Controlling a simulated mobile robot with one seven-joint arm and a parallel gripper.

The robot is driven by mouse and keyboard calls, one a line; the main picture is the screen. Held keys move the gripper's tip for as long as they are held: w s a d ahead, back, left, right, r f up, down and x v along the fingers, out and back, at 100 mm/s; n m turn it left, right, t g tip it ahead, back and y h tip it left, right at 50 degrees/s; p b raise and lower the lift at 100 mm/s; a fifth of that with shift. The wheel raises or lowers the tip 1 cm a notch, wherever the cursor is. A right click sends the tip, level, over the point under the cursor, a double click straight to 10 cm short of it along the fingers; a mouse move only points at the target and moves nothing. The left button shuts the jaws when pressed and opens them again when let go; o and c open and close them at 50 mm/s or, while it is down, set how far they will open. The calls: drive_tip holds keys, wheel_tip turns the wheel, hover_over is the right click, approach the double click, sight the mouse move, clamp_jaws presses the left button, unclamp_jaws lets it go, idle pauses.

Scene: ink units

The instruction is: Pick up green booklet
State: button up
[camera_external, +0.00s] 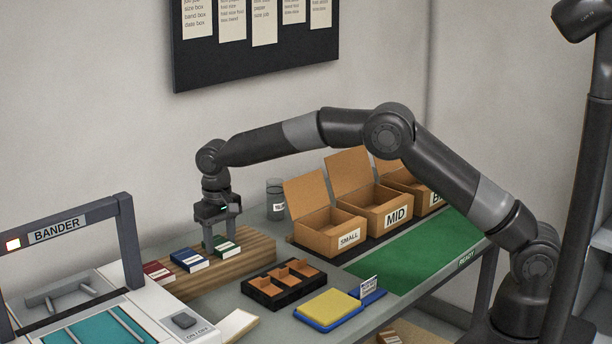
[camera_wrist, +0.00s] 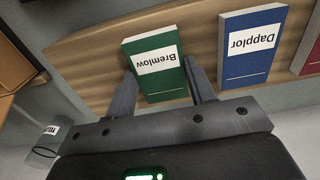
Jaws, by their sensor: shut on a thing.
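The green booklet (camera_external: 225,247) lies on a wooden board (camera_external: 257,240) on the bench, at its right side in the external view. In the wrist view the green booklet (camera_wrist: 157,64) carries a white label reading "Bremlow". My gripper (camera_external: 220,243) reaches down over the board with its fingers on either side of the green booklet. In the wrist view my gripper (camera_wrist: 158,84) is shut on its near end. The booklet appears to rest on the board.
A blue booklet (camera_external: 189,260) labelled "Dapplor" and a red booklet (camera_external: 157,272) lie beside it on the board. Open cardboard boxes (camera_external: 330,233) and a grey cup (camera_external: 276,203) stand behind. A black divided tray (camera_external: 279,290) is in front. A green mat (camera_external: 415,254) is clear.

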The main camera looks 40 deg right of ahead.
drive_tip(key=c, duration=0.3)
